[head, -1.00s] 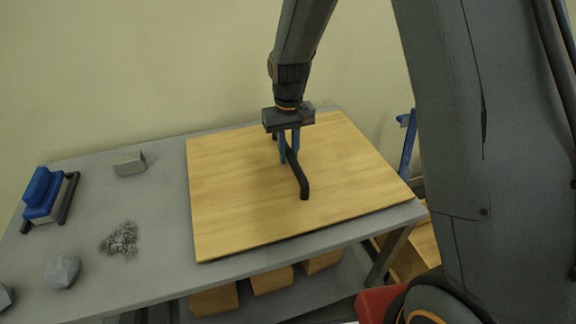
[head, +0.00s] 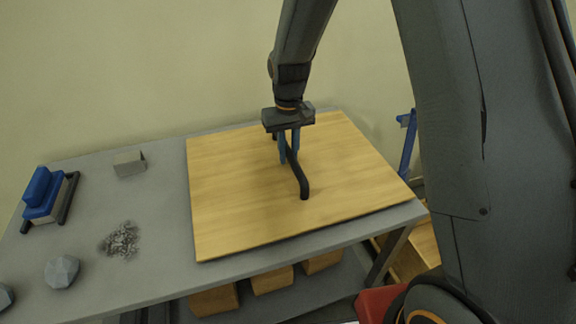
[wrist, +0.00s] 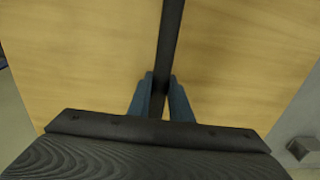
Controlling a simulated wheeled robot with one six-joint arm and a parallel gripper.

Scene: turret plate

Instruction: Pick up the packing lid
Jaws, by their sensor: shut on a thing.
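The packing lid (head: 235,195) is a large flat light-wood panel with a black bar handle (head: 303,184) across its middle. It lies flat on the right part of the grey table. My gripper (head: 290,160) is over the lid's middle with its blue fingers pointing down. In the wrist view my gripper (wrist: 161,95) has one finger on each side of the black handle (wrist: 170,40) and is shut on it. The wood of the lid (wrist: 80,60) fills most of that view. What lies under the lid is hidden.
On the grey table (head: 165,215), left of the lid, are a blue-topped block (head: 42,195), a small grey block (head: 129,163), a pile of grey bits (head: 121,241) and a faceted grey stone (head: 62,271). Wooden boxes (head: 272,280) sit below. A wall rises behind.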

